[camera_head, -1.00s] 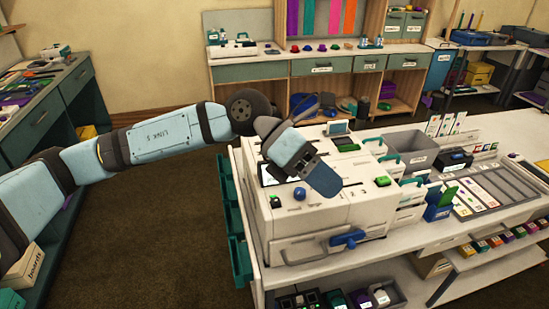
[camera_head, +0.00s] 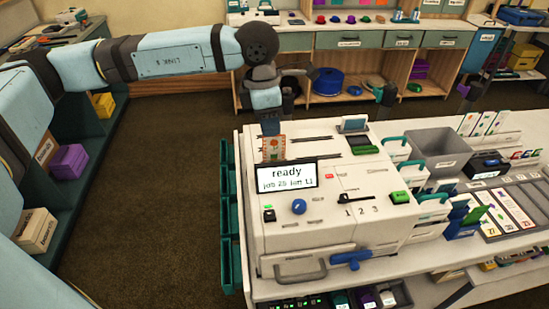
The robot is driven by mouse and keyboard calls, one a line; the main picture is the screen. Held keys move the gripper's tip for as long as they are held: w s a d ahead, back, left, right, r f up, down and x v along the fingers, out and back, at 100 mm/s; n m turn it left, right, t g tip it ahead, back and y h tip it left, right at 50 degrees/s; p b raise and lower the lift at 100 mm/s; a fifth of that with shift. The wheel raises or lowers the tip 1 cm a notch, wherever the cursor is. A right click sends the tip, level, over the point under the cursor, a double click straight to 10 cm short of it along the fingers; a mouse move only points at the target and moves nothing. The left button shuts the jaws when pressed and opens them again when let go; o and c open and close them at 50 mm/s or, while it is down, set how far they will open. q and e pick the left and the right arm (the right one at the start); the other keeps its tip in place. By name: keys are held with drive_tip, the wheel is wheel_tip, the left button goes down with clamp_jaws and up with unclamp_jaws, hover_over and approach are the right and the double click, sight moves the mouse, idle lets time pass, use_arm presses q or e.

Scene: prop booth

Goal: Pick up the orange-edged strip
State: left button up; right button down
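The orange-edged strip (camera_head: 273,149) stands roughly upright at the back left of the white machine (camera_head: 330,226), just behind its "ready" screen. It looks pale, with orange at its edge. My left gripper (camera_head: 270,131) points down right at the strip's upper end and appears to overlap it. The fingertips are small and dark here, so I cannot tell whether they close on the strip. The strip's lower end meets the machine top behind the screen, and I cannot tell whether it sits in a slot. My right gripper is not in view.
The screen (camera_head: 287,176) stands close in front of the strip. A blue knob (camera_head: 299,206) and green buttons are on the machine top. A grey bin (camera_head: 437,150) and card holders stand to the right. Open floor (camera_head: 170,190) lies to the left.

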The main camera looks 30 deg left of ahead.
sight(275, 144)
use_arm(q)
drive_tip(key=shift+w+d+f+p, duration=0.1)
drive_tip(key=shift+d+f+p, duration=0.1)
drive_tip(key=shift+f, duration=0.85)
drive_tip(key=shift+d+f+p, duration=0.2)
drive_tip(key=shift+f, duration=0.8)
drive_tip(key=shift+w+d+f+p, duration=0.1)
drive_tip(key=shift+d+f+p, duration=0.1)
drive_tip(key=shift+f, duration=0.85)
drive_tip(key=shift+c, duration=0.2)
clamp_jaws()
